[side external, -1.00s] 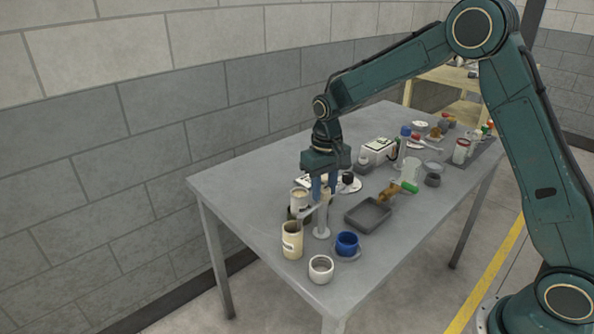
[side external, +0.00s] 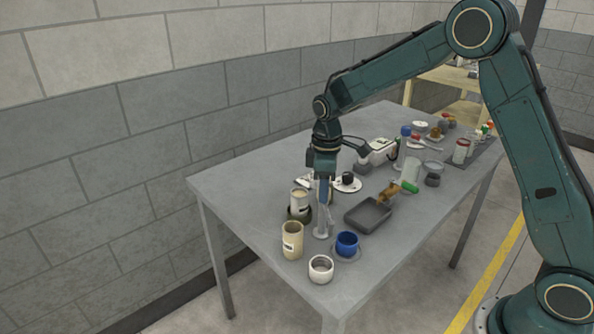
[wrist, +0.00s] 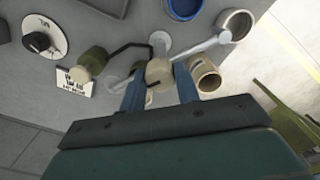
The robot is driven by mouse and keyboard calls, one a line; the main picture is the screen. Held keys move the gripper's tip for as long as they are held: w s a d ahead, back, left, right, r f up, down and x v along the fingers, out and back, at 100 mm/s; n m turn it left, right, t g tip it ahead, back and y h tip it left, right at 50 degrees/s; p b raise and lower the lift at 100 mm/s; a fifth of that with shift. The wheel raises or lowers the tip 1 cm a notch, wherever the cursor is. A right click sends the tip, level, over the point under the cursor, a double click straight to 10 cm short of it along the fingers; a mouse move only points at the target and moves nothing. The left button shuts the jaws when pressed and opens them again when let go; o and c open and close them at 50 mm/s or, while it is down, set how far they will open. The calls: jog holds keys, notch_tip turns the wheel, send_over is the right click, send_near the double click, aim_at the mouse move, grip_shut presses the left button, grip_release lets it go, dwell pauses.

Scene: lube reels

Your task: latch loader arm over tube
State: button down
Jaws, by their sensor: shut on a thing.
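A pale grey loader stand (side external: 321,230) stands upright near the front of the table. In the wrist view its pale bar (wrist: 203,49) reaches up and right toward the white cup. My gripper (side external: 325,199) is directly above the stand, pointing down. In the wrist view my gripper (wrist: 159,82) is shut on a tan knob (wrist: 158,70), with one blue finger on each side. A tan-topped tube (side external: 299,200) stands in an olive holder (side external: 298,214) left of the stand; the tube (wrist: 78,75) is left of my fingers in the wrist view. The bar does not lie over the tube.
A tan jar (side external: 292,240), a white cup (side external: 320,268) and a blue cup (side external: 346,244) stand close around the stand. A grey tray (side external: 368,215) is to the right. A white disc with a black knob (side external: 348,179) lies behind. The table's left edge is clear.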

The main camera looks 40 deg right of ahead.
jog(key=n, duration=0.7)
dwell(0.6)
jog(key=c, duration=1)
grip_release()
jog(key=shift+c, duration=0.2)
jog(key=shift+r, duration=0.1)
notch_tip(320, 180, up, 14)
